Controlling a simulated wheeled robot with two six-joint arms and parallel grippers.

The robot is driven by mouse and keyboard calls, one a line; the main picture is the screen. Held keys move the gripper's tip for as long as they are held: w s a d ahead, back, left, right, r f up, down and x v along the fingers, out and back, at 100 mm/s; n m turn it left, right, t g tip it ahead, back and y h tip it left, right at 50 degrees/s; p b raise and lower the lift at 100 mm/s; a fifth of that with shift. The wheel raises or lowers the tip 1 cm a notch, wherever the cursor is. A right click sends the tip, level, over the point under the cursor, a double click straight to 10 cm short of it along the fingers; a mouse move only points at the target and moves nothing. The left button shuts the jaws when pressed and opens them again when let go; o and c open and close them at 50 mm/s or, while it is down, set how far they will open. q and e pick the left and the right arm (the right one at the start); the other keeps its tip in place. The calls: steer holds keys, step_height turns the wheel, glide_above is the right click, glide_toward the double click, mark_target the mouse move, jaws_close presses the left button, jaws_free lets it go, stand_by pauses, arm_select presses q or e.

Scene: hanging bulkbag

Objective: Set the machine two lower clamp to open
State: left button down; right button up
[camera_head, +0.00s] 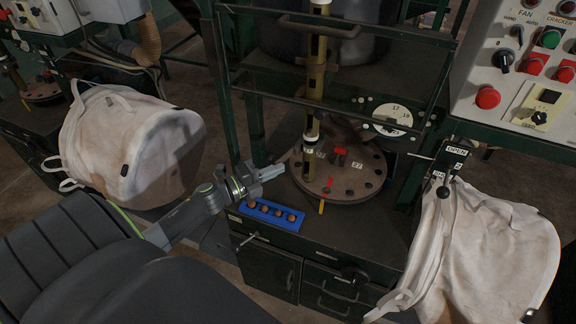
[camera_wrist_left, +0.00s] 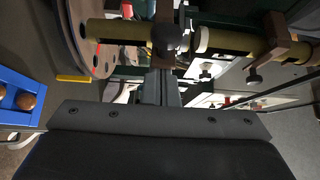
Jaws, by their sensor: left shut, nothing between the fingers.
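A clamp lever (camera_head: 444,188) with a black knob is on the right of the green machine frame, beside a plate marked OPEN (camera_head: 457,151). A second, partly hidden label is at the plate's lower left. The lever's black handle points down, away from the OPEN mark. I cannot read a machine number. My left gripper (camera_head: 272,172) is shut and empty, above the front left of the machine's bench, well left of the lever and apart from it. In the left wrist view its body fills the bottom. My right gripper is not in view.
A round flange (camera_head: 370,178) with a brass pipe (camera_head: 312,110) stands on the bench. A blue tray (camera_head: 271,216) of brown balls lies at the bench's front left. White bulk bags hang at left (camera_head: 130,150) and right (camera_head: 475,250). A control panel (camera_head: 520,70) is upper right.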

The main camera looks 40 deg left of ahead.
arm_select(q)
steer(key=shift+w+a+m+g+h+b, duration=0.2)
steer(key=shift+a+m+g+h+b, duration=0.3)
steer(key=shift+a+h+b, duration=0.55)
